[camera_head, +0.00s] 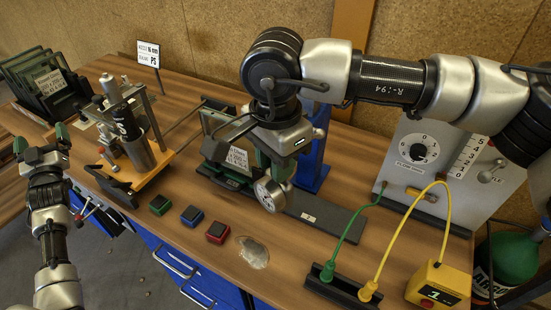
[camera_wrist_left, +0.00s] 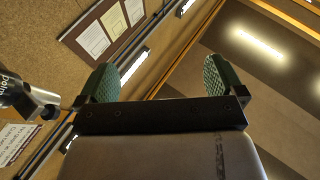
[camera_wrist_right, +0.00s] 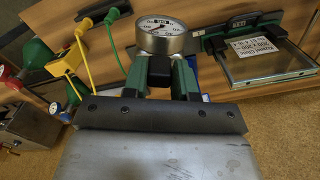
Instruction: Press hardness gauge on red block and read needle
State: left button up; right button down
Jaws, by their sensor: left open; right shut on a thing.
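The red block (camera_head: 217,231) sits on the wooden bench near its front edge, rightmost in a row with a blue block (camera_head: 192,215) and a green block (camera_head: 160,204). The hardness gauge (camera_head: 269,194) is round and silver. My right gripper (camera_head: 272,166) is shut on it, right of the red block and apart from it. In the right wrist view the gauge's white dial (camera_wrist_right: 161,30) shows a dark needle; its reading is too small to tell. My left gripper (camera_head: 42,147) is open and empty at the far left; its fingers (camera_wrist_left: 160,78) point up towards wall and ceiling.
A stand with a metal cylinder (camera_head: 139,151) is at the left. A glass frame fixture (camera_head: 232,157) stands behind the blocks. A yellow box (camera_head: 438,284) and cables (camera_head: 352,238) are at the right.

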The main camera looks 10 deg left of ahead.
jog(key=shift+s+a, duration=0.15)
pick_arm(q)
jog(key=s+d+f+m+g+h, duration=0.2)
jog(key=s+f+g+h, duration=0.1)
jog(key=f, duration=1)
jog(key=s+d+f+m+g+h, duration=0.2)
jog(key=s+f+h, duration=0.1)
jog(key=f, duration=1)
jog(key=s+d+f+g+h, duration=0.1)
jog(key=s+d+f+g, duration=0.25)
jog(key=s+f, duration=0.4)
jog(key=s+d+f+g+h, duration=0.1)
jog(key=s+d+f+g, duration=0.25)
jog(key=f, duration=0.65)
jog(key=s+d+f+m+g+h, duration=0.1)
jog(key=s+d+f+g, duration=0.1)
jog(key=s+d+f, duration=0.5)
jog(key=s+d+f+m+g+h, duration=0.1)
jog(key=s+d+f+g+h, duration=0.15)
jog(key=s, duration=0.75)
jog(key=s+d+f+g+h, duration=0.1)
jog(key=s+d+f+g, duration=0.25)
jog(key=s+d, duration=0.4)
jog(key=d+f+m+t, duration=0.2)
jog(key=d+f+m, duration=0.1)
jog(key=d, duration=1.1)
jog(key=shift+w+f+m+h, duration=0.2)
jog(key=shift+w+m+h, duration=0.15)
jog(key=shift+m, duration=0.35)
